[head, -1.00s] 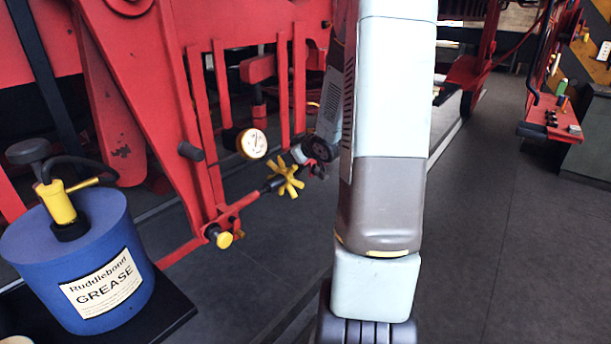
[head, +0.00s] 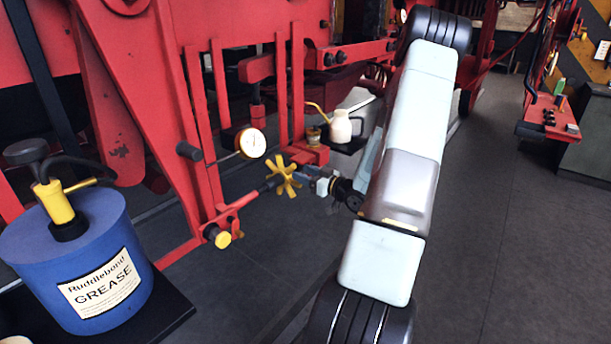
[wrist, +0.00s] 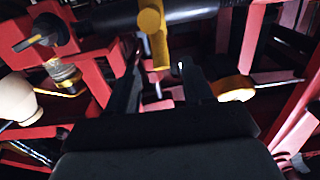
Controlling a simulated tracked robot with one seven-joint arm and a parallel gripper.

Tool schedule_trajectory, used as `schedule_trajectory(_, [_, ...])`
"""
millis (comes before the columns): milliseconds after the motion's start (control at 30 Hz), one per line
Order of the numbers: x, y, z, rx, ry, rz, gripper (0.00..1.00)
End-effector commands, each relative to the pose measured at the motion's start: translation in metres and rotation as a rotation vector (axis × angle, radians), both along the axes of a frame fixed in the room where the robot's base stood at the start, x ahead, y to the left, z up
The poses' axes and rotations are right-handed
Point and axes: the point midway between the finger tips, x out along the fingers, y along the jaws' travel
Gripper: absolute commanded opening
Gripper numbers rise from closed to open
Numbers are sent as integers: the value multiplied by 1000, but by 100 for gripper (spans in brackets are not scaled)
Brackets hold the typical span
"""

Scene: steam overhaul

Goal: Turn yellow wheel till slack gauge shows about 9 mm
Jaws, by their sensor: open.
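The yellow spoked wheel (head: 284,176) sits on a dark shaft at the red frame, right of the grease drum. In the wrist view the wheel (wrist: 153,30) shows nearly edge-on, with one spoke pointing down toward my fingers. The round white slack gauge (head: 252,143) with a brass rim is just above and left of the wheel; its reading is too small to tell. In the wrist view the gauge (wrist: 233,90) is edge-on, right of my fingers. My gripper (wrist: 160,85) is open, its fingers either side of the spoke's line; contact cannot be told.
A blue grease drum (head: 85,260) stands on a black shelf at left. A cream oil can (head: 340,126) and a small brass-topped pot (head: 313,134) stand behind my gripper. Red bars surround the wheel. The grey floor (head: 480,250) at right is clear.

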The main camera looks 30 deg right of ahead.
Motion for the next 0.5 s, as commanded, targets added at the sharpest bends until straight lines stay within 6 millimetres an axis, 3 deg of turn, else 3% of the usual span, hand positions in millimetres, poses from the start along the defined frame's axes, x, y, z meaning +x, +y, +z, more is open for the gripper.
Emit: schedule_trajectory(500, [42, 15, 0, -2, 0, 1, 51])
